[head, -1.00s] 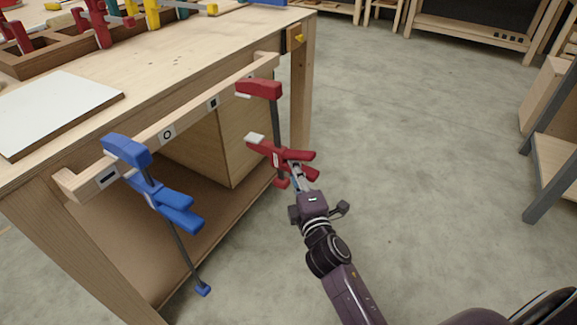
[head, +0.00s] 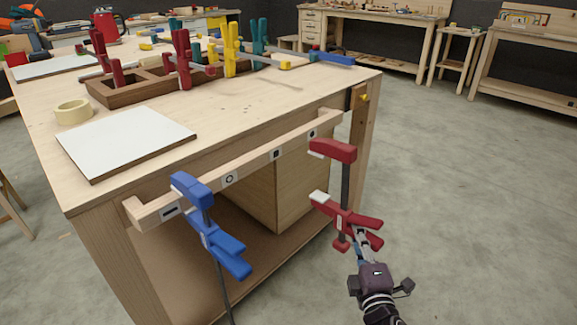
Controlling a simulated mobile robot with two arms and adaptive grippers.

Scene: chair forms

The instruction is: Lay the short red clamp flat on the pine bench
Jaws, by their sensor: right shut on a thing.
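A short red clamp (head: 334,151) with a dark bar stands upright at the right end of the wooden rail on the front of the pine bench (head: 255,108). Its upper jaw is at rail height; I cannot tell whether it still touches the rail. My right gripper (head: 362,243) is shut on the clamp's lower red part, coming from below right. The fingertips are partly hidden by the red handles. My left gripper is not in view.
A blue clamp (head: 208,220) hangs on the rail (head: 200,187) to the left. A white board (head: 125,140), a tape roll (head: 73,112) and a wooden rack (head: 135,90) with several clamps sit on the bench top. The top's front right part is clear.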

